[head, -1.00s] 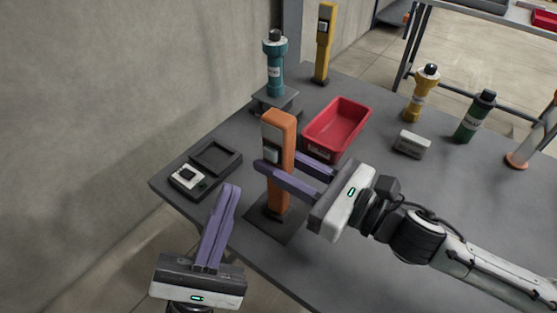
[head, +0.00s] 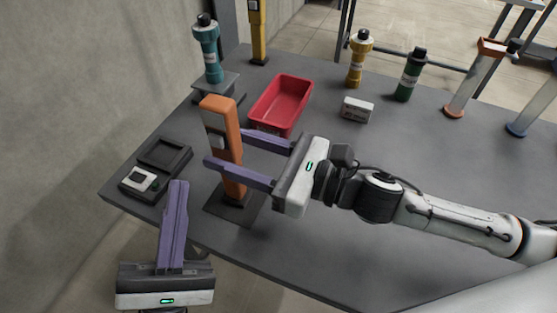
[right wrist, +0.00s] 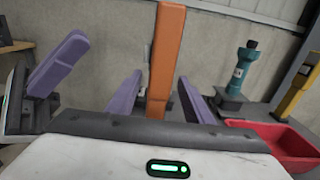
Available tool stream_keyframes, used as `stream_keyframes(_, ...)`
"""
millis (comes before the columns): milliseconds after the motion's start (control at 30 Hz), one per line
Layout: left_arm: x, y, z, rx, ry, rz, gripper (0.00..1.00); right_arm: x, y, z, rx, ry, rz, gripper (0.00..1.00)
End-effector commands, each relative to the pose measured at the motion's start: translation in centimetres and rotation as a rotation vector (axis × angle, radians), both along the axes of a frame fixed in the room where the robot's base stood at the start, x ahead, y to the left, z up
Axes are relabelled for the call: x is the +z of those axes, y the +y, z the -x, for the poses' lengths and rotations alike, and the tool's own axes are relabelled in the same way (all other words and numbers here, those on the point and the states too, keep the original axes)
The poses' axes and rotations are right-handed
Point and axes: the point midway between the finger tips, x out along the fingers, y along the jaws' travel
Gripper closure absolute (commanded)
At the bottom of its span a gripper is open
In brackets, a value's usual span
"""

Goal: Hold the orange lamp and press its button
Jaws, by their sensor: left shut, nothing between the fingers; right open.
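The orange lamp (head: 223,140) stands upright on a dark square base (head: 236,207) near the table's front left edge. A pale panel with a dark square shows on its left-facing side; I cannot make out a button there. My right gripper (head: 228,150) is open, with one purple finger on each side of the lamp's post. In the right wrist view the lamp (right wrist: 165,62) rises between those fingers; contact cannot be told. My left gripper (head: 178,184) is shut and empty, pointing up in front of the table edge, left of the lamp.
A dark tray device (head: 164,154) with a pale switch box (head: 139,181) lies left of the lamp. The table's right front is clear.

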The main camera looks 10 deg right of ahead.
Motion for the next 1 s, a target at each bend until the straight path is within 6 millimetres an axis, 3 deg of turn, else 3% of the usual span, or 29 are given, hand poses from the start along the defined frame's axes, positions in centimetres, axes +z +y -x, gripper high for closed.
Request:
stream_keyframes(500, 0.0, 0.0, 0.0, 0.000, 0.000, 0.000, 1.00, -0.2, -6.7, 5.0, 0.002, 0.006, 0.003, 0.53)
stream_keyframes(1000, -0.3, 0.0, 0.0, 0.000, 0.000, 0.000, 1.00, -0.2, -9.4, 6.8, 0.001, 0.004, 0.000, 0.53)
